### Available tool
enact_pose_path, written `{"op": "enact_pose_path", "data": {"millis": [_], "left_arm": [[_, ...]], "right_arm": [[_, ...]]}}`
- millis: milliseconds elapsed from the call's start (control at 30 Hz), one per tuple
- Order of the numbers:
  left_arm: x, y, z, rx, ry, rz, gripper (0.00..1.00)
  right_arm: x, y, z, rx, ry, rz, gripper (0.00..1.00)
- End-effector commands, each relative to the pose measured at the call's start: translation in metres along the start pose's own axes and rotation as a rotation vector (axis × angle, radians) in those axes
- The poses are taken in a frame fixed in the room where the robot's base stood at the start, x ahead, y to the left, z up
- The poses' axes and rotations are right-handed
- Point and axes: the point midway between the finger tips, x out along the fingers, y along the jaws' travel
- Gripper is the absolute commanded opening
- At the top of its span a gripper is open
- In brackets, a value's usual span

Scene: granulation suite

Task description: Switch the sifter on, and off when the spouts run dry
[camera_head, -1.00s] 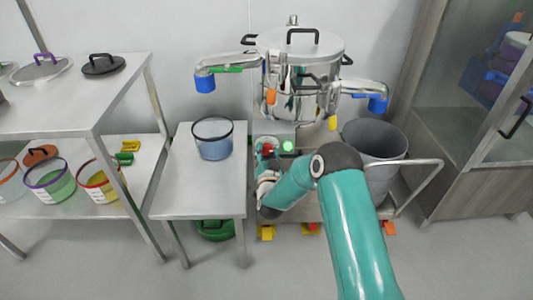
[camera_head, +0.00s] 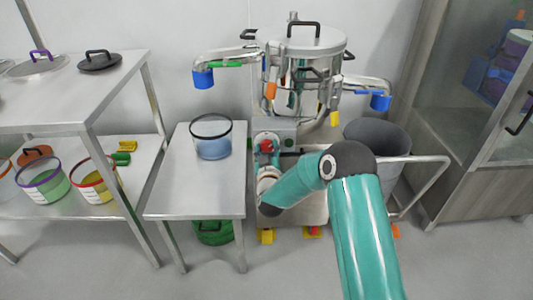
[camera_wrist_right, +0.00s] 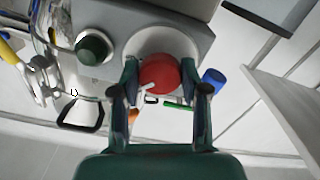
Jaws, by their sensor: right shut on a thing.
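The steel sifter (camera_head: 318,45) stands against the back wall, with a blue-ended left spout (camera_head: 203,79) and a blue-ended right spout (camera_head: 381,102). No material shows falling from either spout. Its grey control box carries a red knob (camera_head: 266,146) and a dark green button (camera_head: 289,142). In the wrist view, the red knob (camera_wrist_right: 158,74) sits before a pale round plate, between the fingers of my right gripper (camera_wrist_right: 160,88), which is shut on it. The green button (camera_wrist_right: 93,48) is beside it and looks unlit. My left gripper is not in view.
A clear blue-tinted tub (camera_head: 212,140) stands on the small steel table (camera_head: 190,200), left of the sifter. A grey bin (camera_head: 376,134) stands right, behind my arm. A shelf table (camera_head: 60,115) at left holds lids and tubs. A glass-door cabinet (camera_head: 480,130) stands far right.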

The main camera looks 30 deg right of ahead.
Motion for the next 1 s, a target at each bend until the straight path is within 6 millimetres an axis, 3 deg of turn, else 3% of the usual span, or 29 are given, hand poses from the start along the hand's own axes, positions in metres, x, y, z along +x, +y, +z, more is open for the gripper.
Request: {"op": "enact_pose_path", "data": {"millis": [600, 1000], "left_arm": [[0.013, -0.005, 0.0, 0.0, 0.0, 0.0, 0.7], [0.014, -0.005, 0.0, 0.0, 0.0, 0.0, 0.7]], "right_arm": [[0.001, -0.002, -0.004, -0.563, 0.009, -0.002, 0.1], [0.001, -0.003, -0.004, -0.756, 0.012, -0.003, 0.1]]}}
